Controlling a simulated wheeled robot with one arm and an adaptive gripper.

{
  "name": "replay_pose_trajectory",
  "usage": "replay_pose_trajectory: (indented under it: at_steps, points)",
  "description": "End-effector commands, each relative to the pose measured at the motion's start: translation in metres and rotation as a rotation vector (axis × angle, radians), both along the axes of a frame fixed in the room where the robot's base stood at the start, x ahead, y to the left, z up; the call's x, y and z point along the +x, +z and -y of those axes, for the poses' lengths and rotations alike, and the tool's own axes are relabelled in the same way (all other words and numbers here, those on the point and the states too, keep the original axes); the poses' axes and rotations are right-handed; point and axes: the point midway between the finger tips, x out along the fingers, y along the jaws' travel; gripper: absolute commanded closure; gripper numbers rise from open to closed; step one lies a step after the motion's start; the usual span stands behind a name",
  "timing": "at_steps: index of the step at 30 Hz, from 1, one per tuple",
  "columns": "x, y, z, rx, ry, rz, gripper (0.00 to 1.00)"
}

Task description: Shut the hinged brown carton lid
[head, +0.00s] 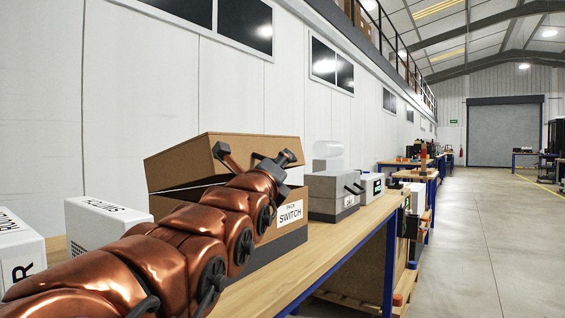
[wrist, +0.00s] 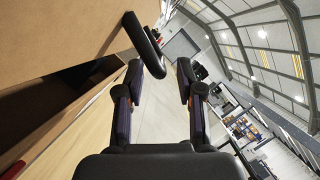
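The brown carton (head: 290,238), labelled "PACK SWITCH", stands on the wooden bench with its hinged lid (head: 255,148) partly raised. A dark gap shows between lid and box; the lid's brown face fills the upper left of the wrist view (wrist: 60,35). Contact cannot be told. My arm hides part of the carton's front.
White boxes (head: 105,222) stand left of the carton. A grey box with handles (head: 333,195) and a white device (head: 370,188) stand to its right on the bench (head: 330,252). The aisle floor (head: 480,240) at right is clear.

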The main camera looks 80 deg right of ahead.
Motion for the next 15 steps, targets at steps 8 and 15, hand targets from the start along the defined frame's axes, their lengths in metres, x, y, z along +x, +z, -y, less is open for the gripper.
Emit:
replay_pose_trajectory:
  at_steps: [8,15]
  points:
    - [0.002,-0.008,-0.038,-0.004,0.002,-0.001,0.63]
    - [0.003,-0.016,-0.068,-0.005,0.003,0.0,0.63]
